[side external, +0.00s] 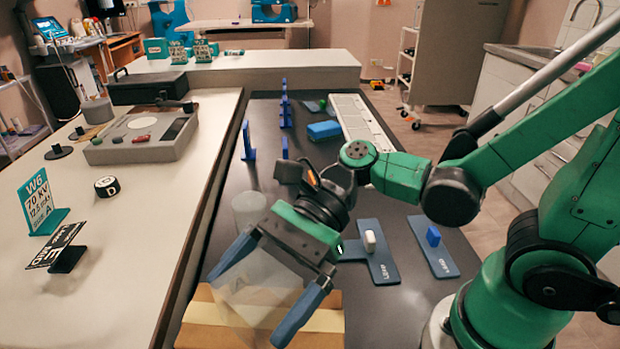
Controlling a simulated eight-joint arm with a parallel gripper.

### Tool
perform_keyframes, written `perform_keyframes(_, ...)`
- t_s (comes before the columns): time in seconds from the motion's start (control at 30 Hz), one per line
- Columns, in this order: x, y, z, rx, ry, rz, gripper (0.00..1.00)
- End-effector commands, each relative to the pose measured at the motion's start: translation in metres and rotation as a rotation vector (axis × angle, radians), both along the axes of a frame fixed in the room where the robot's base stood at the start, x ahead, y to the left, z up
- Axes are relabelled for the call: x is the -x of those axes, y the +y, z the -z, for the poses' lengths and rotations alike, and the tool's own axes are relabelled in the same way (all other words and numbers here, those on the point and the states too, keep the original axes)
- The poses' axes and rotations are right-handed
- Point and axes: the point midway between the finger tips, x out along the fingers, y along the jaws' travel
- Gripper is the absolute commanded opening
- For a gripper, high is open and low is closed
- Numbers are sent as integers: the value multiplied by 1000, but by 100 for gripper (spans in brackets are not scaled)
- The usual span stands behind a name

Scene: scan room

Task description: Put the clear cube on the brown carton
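The clear cube (258,285) is see-through and faint, low in the side external view. It lies between the two blue fingers of my gripper (245,309) and seems to fill most of the gap. The fingers are wide apart, and I cannot tell whether both touch the cube. The brown carton (325,338), with a paler strip across it, is at the bottom edge, partly out of the picture. The cube overlaps the carton in the view. I cannot tell whether it rests on it or hangs just above.
A clear cylinder (249,205) stands behind my gripper on the dark table. Blue-grey plates (432,245) with small blocks lie to the right. Blue upright pieces (285,105) and a blue block (324,130) are farther back. A pale counter (130,240) runs along the left.

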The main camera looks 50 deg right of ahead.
Motion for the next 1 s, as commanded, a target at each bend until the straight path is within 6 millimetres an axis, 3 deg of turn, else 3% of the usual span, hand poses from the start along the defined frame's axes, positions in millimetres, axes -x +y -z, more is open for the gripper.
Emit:
perform_keyframes(0.33, 0, -4, -5, 0, 0, 3, 100)
perform_keyframes(0.8, -1, -84, -37, 1, 1, 8, 100)
perform_keyframes(1.0, -1, -106, -47, 1, 1, 4, 100)
